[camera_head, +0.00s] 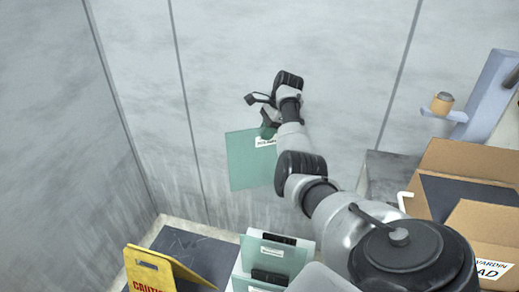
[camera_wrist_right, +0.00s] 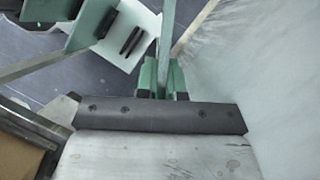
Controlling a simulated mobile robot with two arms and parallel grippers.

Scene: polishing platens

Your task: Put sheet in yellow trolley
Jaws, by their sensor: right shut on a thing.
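A translucent green sheet (camera_head: 250,165) with a small white label hangs in the air in the head view, in front of the grey wall. My right gripper (camera_head: 268,126) is shut on its upper right edge. In the right wrist view the sheet (camera_wrist_right: 166,38) shows nearly edge-on between the green fingertips of my right gripper (camera_wrist_right: 163,80). A yellow panel (camera_head: 150,272) with CAUTION lettering stands at the lower left; I cannot tell whether it belongs to the yellow trolley. My left gripper is out of view.
Pale green and white upright panels with black slots (camera_head: 272,258) stand below the held sheet, beside a dark surface (camera_head: 195,250). An open cardboard box (camera_head: 465,160) is at the right, near a blue-grey post with a small tan cylinder (camera_head: 441,103). Walls close the back.

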